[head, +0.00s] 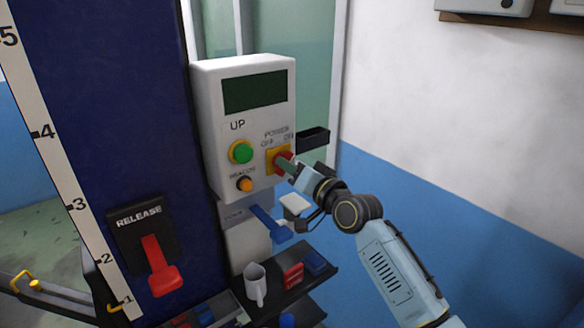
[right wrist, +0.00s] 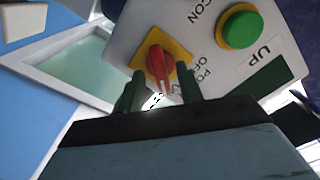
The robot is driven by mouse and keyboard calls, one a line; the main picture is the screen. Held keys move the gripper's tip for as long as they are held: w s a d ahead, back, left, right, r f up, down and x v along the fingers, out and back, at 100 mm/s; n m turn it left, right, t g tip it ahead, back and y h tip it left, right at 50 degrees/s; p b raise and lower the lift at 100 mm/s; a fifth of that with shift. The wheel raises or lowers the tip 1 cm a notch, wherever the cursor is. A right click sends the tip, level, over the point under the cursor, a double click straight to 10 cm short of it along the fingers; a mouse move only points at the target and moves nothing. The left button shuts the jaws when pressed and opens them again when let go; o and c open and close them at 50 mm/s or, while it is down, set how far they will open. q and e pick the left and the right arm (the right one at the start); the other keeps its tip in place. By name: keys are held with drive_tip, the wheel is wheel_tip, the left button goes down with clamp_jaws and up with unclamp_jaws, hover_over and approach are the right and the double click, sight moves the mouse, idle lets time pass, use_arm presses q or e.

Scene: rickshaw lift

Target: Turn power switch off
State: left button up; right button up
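The power switch is a red rotary knob (right wrist: 158,62) on a yellow square plate (head: 271,161), low on the right of the white control box (head: 245,112). OFF and ON labels stand above it in the head view. My right gripper (head: 293,168) is at the knob, coming in from the right. In the right wrist view my right gripper (right wrist: 160,78) has its two dark fingers apart, one on each side of the knob, with gaps beside it. The knob's white mark points down in that view, away from the partly visible OFF letters. My left gripper is not in view.
A green UP button (head: 241,152) and an orange beacon button (head: 245,184) sit left of the switch. A blue lever (head: 268,222) is below the box. A red release lever (head: 158,262) is at left.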

drive_tip(key=shift+w+a, duration=0.1)
drive_tip(key=shift+w, duration=0.05)
clamp_jaws()
drive_tip(key=shift+n, duration=0.5)
drive_tip(key=n+b, duration=0.1)
drive_tip(key=n, duration=1.3)
drive_tip(key=shift+n, duration=0.4)
idle(0.3)
